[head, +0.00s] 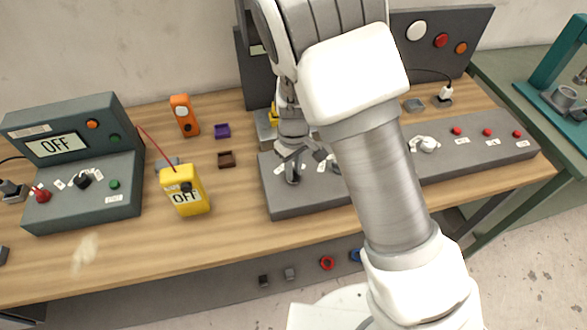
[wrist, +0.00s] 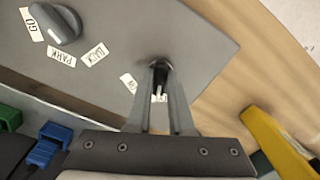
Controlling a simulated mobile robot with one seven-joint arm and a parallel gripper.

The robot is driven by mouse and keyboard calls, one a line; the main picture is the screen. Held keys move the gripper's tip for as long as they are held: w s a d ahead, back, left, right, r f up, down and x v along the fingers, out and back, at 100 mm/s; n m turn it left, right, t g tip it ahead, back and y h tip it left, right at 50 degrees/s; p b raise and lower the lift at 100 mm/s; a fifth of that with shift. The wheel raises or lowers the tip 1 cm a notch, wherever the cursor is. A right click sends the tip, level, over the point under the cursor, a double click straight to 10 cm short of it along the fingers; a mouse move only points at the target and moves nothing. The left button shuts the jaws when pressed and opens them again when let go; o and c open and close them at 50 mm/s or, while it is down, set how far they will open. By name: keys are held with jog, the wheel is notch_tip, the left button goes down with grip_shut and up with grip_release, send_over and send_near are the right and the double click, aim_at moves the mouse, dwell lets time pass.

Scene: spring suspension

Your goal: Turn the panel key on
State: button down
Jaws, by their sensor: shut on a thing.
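The grey control panel (head: 390,185) lies along the middle and right of the bench. My gripper (head: 292,176) points down at the panel's left end, its fingers close together. In the wrist view, the two fingertips (wrist: 160,78) close on a small black key (wrist: 159,66) low over the panel face (wrist: 185,25). A small white label (wrist: 129,82) lies left of the key, and another pale mark shows between the fingers. I cannot tell the key's turn angle or how deep it sits. A dark knob (wrist: 55,24) with GO, PARK and BACK labels is near it.
A yellow box (head: 184,190) reading OFF and a grey console (head: 78,165) reading OFF stand to the left. An orange device (head: 184,115) stands behind. The panel's right part carries a white knob (head: 425,144) and red buttons. My arm hides the panel's middle.

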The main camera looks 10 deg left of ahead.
jog(key=m, duration=1)
jog(key=shift+a+m+p, duration=0.1)
jog(key=shift+m+p, duration=0.2)
jog(key=shift+p, duration=0.05)
dwell(0.4)
jog(key=c, duration=0.8)
grip_release()
jog(key=shift+r, duration=0.1)
notch_tip(320, 180, up, 17)
jog(key=shift+r, duration=0.15)
